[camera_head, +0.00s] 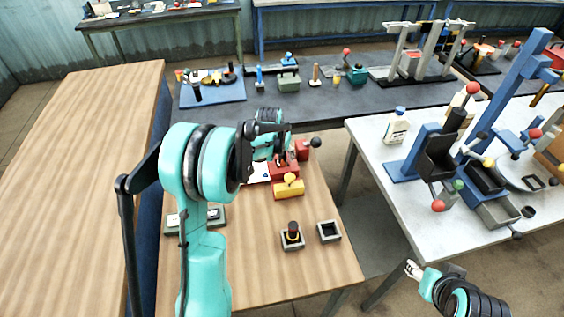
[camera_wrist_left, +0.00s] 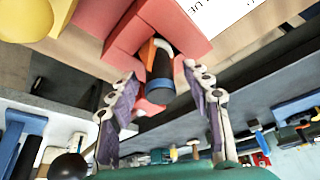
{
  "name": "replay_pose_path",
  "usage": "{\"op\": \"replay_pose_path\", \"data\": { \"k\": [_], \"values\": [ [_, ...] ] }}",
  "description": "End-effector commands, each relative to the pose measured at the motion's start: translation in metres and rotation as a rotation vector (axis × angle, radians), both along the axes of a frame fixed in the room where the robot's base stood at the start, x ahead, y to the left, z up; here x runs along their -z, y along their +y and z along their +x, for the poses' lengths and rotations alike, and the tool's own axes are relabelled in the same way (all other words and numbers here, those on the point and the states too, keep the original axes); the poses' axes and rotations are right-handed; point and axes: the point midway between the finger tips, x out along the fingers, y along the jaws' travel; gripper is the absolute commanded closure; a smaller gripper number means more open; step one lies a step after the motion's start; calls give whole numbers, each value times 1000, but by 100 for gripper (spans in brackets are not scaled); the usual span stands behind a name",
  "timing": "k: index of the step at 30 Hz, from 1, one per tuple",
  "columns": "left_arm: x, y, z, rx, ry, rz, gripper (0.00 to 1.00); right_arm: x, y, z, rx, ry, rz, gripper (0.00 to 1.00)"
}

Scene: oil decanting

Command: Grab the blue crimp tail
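In the left wrist view a dark, short cylindrical piece with a blue band (camera_wrist_left: 160,86), apparently the blue crimp tail, sits in the recess of a red block (camera_wrist_left: 135,35), with an orange part beside it. My left gripper (camera_wrist_left: 160,100) is open, with one finger on each side of this piece and gaps between. In the head view the red block (camera_head: 284,171) is on the wooden table and my left gripper (camera_head: 281,158) is over it; the blue piece cannot be made out there. My right gripper (camera_head: 413,270) is at the lower right, away from the table objects; its opening is unclear.
A yellow block (camera_head: 289,189) stands just in front of the red block. A red part with a black-knobbed lever (camera_head: 315,142) is behind to the right. Two small square holders (camera_head: 329,232) are near the table's front. The table's front left is mostly clear.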

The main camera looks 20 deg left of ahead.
Motion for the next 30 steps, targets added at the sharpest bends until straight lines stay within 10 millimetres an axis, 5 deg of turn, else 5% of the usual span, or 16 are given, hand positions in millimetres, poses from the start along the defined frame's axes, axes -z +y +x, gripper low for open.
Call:
{"op": "replay_pose_path", "data": {
  "k": [1, 5, 6, 17, 30],
  "values": [
    [0, 0, 0, 0, 0, 0, 64, 0, 0, 0, 0, 0, 0, 48],
    [0, 0, 0, 0, 0, 0, 98, 0, 0, 0, 0, 0, 0, 48],
    [0, 0, 0, 0, 0, 0, 100, 0, 0, 0, 0, 0, 0, 48],
    [-8, 0, 0, 0, 0, 0, 100, -3, 0, 0, 0, 0, 0, 48],
    [-89, 0, 0, 0, 0, 0, 100, -27, 0, 0, 0, 0, 0, 48]
  ]
}}
